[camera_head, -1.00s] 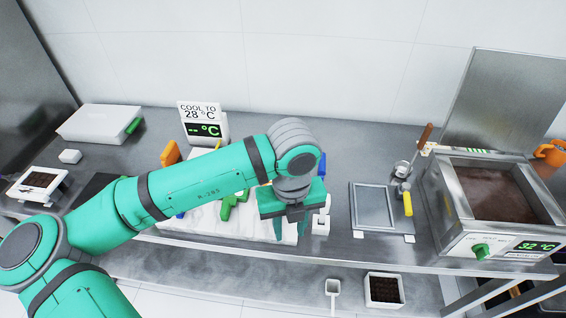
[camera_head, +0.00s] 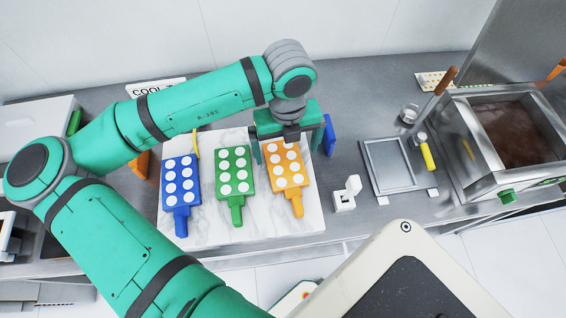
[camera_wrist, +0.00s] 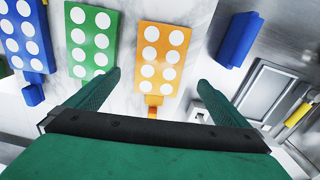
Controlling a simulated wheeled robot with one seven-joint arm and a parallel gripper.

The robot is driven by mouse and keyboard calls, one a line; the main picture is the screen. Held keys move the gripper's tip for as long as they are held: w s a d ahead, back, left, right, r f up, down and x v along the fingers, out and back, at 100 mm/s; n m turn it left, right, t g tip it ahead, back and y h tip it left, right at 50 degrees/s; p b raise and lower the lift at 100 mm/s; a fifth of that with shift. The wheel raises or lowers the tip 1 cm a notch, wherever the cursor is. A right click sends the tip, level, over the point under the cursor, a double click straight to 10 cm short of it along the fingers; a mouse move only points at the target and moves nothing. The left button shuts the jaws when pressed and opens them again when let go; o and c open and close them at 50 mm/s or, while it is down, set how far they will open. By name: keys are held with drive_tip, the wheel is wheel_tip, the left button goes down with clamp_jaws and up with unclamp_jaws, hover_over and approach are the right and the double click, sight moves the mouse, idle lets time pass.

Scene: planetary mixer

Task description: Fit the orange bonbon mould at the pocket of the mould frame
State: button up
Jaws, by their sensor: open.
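The orange bonbon mould (camera_head: 286,170) lies on a white marble board, its handle toward the front edge, with white round cavities in two columns. It also shows in the wrist view (camera_wrist: 162,55). My gripper (camera_head: 288,150) is above its far end, jaws open and empty. In the wrist view the fingers (camera_wrist: 160,77) spread to either side of the mould's handle end, and contact is not visible. A grey metal frame with a rectangular recess (camera_head: 390,163), apparently the mould frame, lies to the right; its recess looks empty. It is partly visible in the wrist view (camera_wrist: 268,92).
Green (camera_head: 234,172) and blue (camera_head: 180,180) moulds lie left of the orange one on the marble board (camera_head: 265,224). A blue block (camera_head: 329,135) stands right of my gripper. A small white holder (camera_head: 346,194) sits before the frame; a yellow-handled tool (camera_head: 427,155) and chocolate tank (camera_head: 505,135) are right.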

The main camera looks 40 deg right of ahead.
sight(286, 168)
drive_tip(key=shift+s+f, duration=0.25)
drive_tip(key=shift+f, duration=0.3)
drive_tip(key=shift+s+d+f, duration=0.1)
drive_tip(key=shift+s+f, duration=0.25)
drive_tip(key=shift+f, duration=0.1)
drive_tip(key=shift+w+a+f, duration=0.15)
drive_tip(key=shift+a+f, duration=0.05)
drive_tip(key=shift+f, duration=1.05)
drive_tip(key=shift+w+a+f, duration=0.1)
drive_tip(key=shift+a+f, duration=0.05)
drive_tip(key=shift+f, duration=1.1)
drive_tip(key=c, duration=1.3)
